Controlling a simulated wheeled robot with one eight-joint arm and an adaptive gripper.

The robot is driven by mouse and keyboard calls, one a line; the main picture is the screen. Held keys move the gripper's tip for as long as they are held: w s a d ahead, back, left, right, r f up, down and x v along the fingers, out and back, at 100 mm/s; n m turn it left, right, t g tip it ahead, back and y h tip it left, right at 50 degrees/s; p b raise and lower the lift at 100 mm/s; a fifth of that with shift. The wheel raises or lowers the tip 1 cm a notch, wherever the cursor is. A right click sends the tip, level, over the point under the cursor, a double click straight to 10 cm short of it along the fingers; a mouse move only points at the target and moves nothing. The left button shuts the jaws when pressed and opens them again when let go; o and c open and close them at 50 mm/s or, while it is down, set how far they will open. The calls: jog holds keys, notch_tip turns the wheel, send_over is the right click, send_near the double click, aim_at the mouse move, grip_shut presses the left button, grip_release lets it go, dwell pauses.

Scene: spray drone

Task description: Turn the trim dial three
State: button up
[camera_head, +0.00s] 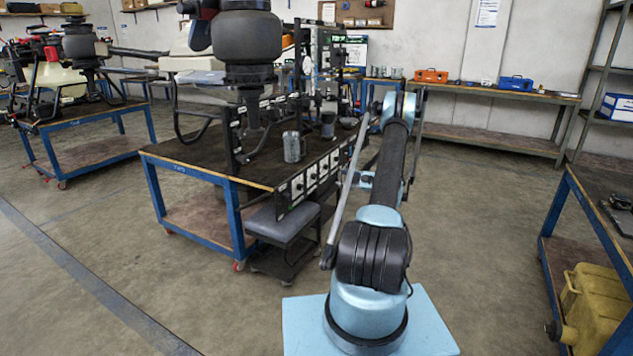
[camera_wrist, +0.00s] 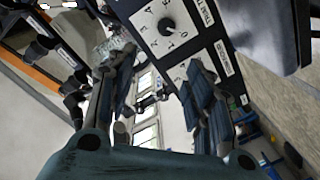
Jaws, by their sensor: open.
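A white control panel plate (camera_wrist: 150,22) shows tilted in the wrist view. It carries a dark round dial (camera_wrist: 166,27) with numbers around it and a label beside it that seems to begin "TRIM". The dial's setting is too small to read surely. My gripper (camera_wrist: 160,68) is open, its two fingers apart, with nothing seen between them. The dial lies beyond the fingertips, toward the top of the view, apart from them. The right finger partly covers another numbered plate below. In the head view the row of panels (camera_head: 312,178) runs along the bench's front edge; my gripper is not clearly visible there.
The blue-framed bench (camera_head: 190,160) carries a drone part (camera_head: 247,40) and a metal mug (camera_head: 292,147). A dark stool (camera_head: 283,222) stands before the panels. A bench (camera_head: 490,93) stands along the back wall; another with a yellow can (camera_head: 595,300) is at right.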

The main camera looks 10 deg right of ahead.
aim_at(316, 177)
jog(key=shift+n+t+y, duration=0.3)
jog(key=shift+n+t, duration=0.1)
jog(key=shift+n, duration=0.1)
jog(key=f+x, duration=0.1)
jog(key=x, duration=0.4)
jog(key=f+x, duration=0.1)
jog(key=x, duration=0.4)
jog(key=f+x, duration=0.1)
jog(key=x, duration=0.5)
jog(key=shift+w+d+f, duration=0.3)
jog(key=shift+w+f, duration=0.05)
jog(key=shift+w, duration=0.05)
jog(key=c, duration=1)
